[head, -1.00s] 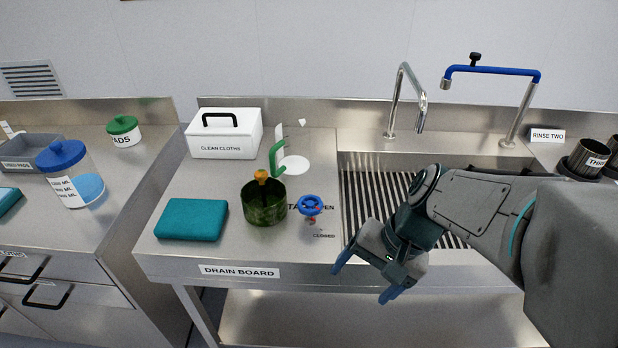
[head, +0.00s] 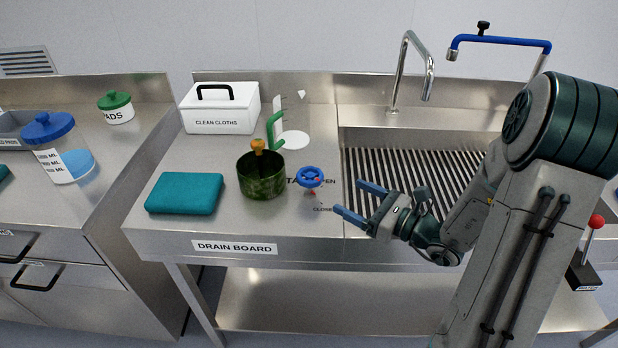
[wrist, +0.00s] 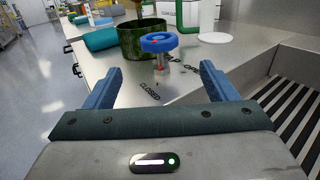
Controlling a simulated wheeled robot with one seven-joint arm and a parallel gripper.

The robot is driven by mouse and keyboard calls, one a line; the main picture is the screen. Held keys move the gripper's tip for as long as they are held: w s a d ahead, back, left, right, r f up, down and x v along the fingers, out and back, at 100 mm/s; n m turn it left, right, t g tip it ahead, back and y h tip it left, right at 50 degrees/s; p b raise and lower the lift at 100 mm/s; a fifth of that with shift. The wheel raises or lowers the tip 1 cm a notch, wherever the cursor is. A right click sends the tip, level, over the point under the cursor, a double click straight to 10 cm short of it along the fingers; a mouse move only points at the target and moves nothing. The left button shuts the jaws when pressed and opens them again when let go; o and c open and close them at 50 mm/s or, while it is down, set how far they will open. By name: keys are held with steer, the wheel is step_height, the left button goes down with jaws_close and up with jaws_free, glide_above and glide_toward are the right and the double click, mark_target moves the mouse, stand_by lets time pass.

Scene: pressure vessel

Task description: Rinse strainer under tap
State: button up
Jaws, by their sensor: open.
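A blue handwheel (head: 311,176) stands on the drain board with "OPEN" and "CLOSED" lettering around its base. It also shows in the wrist view (wrist: 159,42), ahead of my fingers. My gripper (head: 349,198) is open and empty, just right of the wheel and apart from it. A silver gooseneck tap (head: 409,62) and a blue-armed tap (head: 500,42) rise behind the sink (head: 350,135). A mottled green pot (head: 262,181) with an orange-knobbed tool (head: 258,147) in it stands left of the wheel. I cannot make out which thing is the strainer.
A teal folded cloth (head: 185,193) lies left of the pot. A white "CLEAN CLOTHS" box (head: 220,112) and an upright green handle (head: 272,131) stand behind. A slatted rack (head: 400,165) covers the sink. The drain board's front strip (head: 205,225) is clear.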

mark_target(299, 172)
steer(key=p+x, duration=0.1)
steer(key=x, duration=1.2)
steer(key=shift+a, duration=0.1)
steer(key=c, duration=1)
